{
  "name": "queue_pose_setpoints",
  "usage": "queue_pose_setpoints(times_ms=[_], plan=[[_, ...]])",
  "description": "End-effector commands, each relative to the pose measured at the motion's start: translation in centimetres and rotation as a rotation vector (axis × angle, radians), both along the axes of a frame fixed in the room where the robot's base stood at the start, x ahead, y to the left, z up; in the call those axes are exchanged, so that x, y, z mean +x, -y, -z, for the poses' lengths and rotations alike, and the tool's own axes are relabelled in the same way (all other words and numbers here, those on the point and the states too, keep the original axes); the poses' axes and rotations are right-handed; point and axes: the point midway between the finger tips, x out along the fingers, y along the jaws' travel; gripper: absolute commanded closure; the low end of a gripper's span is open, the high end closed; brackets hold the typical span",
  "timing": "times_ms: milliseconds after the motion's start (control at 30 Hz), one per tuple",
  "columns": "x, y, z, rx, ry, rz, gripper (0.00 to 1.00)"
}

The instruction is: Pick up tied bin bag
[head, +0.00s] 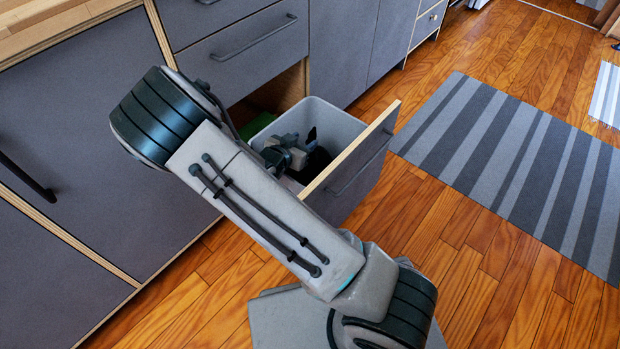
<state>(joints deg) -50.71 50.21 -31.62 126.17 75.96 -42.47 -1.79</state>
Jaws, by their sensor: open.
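A dark, nearly black shape (314,163), which looks like the bin bag, sits inside a light grey bin (340,122) in the pulled-out drawer. Only a small part of it shows; its tie cannot be made out. My gripper (306,142) is down at the bin's opening, above or beside the dark shape. It is open. My arm hides much of the bin's near left side, and I cannot tell whether the fingers touch the bag.
The open drawer's front (352,170) stands out from the grey cabinets (245,50). Something green (267,122) lies behind the bin. A striped rug (520,170) covers the wooden floor at right. The floor there is clear.

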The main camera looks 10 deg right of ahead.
Motion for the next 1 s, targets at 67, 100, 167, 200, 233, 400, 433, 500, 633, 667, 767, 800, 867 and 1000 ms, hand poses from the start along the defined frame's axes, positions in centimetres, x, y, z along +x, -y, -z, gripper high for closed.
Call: queue_pose_setpoints(times_ms=[67, 100, 167, 200, 233, 400, 433, 500, 633, 667, 767, 800, 867, 1000], plan=[[0.5, 0.9, 1.0, 0.000, 0.001, 0.004, 0.55], [0.9, 1.2, 1.2, 0.000, 0.001, 0.003, 0.55], [1.4, 1.7, 1.4, 0.001, 0.001, 0.003, 0.55], [1.6, 1.9, 1.4, 0.001, 0.001, 0.003, 0.55], [1.8, 2.1, 1.5, 0.000, 0.001, 0.003, 0.55], [2.0, 2.2, 1.3, 0.000, 0.000, 0.000, 0.55], [2.0, 2.2, 1.3, 0.000, 0.000, 0.000, 0.55], [2.0, 2.2, 1.3, 0.000, 0.000, 0.000, 0.55], [2.0, 2.2, 1.3, 0.000, 0.000, 0.000, 0.88], [2.0, 2.2, 1.3, 0.000, 0.000, 0.000, 0.96], [2.0, 2.2, 1.3, 0.000, 0.000, 0.000, 1.00], [2.0, 2.2, 1.3, 0.000, 0.000, 0.000, 1.00], [2.0, 2.2, 1.3, 0.000, 0.000, 0.000, 1.00], [2.0, 2.2, 1.4, 0.000, -0.001, 0.000, 1.00]])
